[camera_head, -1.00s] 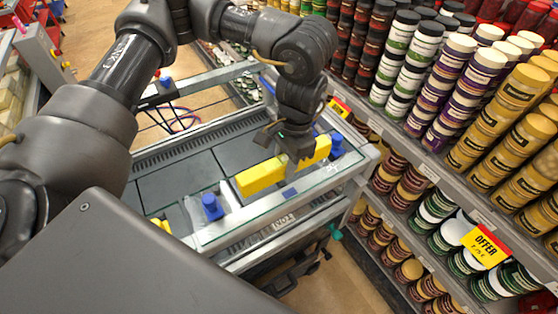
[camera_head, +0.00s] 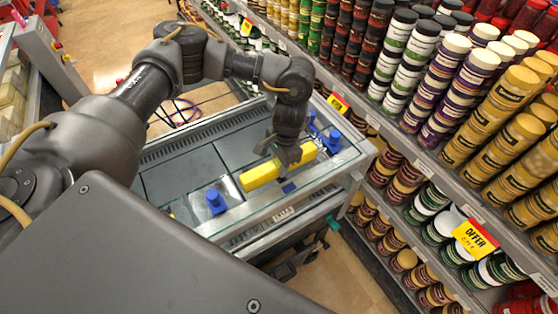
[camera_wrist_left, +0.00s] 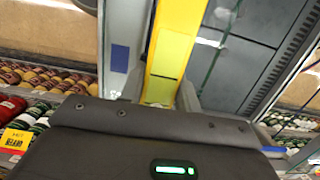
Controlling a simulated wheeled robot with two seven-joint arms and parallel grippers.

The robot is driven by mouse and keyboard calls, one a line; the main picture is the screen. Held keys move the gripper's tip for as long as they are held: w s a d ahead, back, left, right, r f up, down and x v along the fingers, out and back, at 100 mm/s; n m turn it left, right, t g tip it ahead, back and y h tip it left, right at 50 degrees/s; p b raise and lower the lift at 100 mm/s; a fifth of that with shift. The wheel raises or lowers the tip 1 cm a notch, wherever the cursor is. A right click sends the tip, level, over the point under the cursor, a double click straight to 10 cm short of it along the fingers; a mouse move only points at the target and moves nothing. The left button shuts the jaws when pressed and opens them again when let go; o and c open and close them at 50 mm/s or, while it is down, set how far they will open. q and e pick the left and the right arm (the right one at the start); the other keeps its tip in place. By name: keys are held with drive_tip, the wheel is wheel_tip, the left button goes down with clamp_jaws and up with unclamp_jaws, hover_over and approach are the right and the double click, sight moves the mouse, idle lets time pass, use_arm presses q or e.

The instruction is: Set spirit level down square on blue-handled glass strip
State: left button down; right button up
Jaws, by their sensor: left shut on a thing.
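The spirit level is a yellow bar (camera_head: 262,176), held lengthwise above or on the glass strip (camera_head: 236,203) near the front edge of the cart. Blue handles stand near the strip's two ends, one at left (camera_head: 215,201) and one at right (camera_head: 333,142). My left gripper (camera_head: 289,160) is shut on the level, right of its middle. In the left wrist view the level (camera_wrist_left: 181,40) runs up between the fingers (camera_wrist_left: 165,96). I cannot tell whether the level touches the glass. My right gripper is out of view.
The cart top has dark grey panels (camera_head: 180,180) behind the strip. Another blue handle (camera_head: 312,117) stands at the far right corner. Shelves of stacked cans (camera_head: 480,120) rise close to the cart's right side. Red and blue cables (camera_head: 183,110) show behind the cart.

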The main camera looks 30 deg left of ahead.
use_arm(q)
drive_tip(key=c, duration=1)
unclamp_jaws()
drive_tip(key=shift+r, duration=0.25)
drive_tip(key=r+b, duration=0.1)
drive_tip(key=r, duration=0.2)
drive_tip(key=w+r+b, duration=0.1)
drive_tip(key=r, duration=0.3)
drive_tip(key=d+r+b, duration=0.1)
drive_tip(key=r+b, duration=0.1)
drive_tip(key=r, duration=0.1)
drive_tip(key=shift+w+r, duration=0.2)
drive_tip(key=shift+r, duration=0.55)
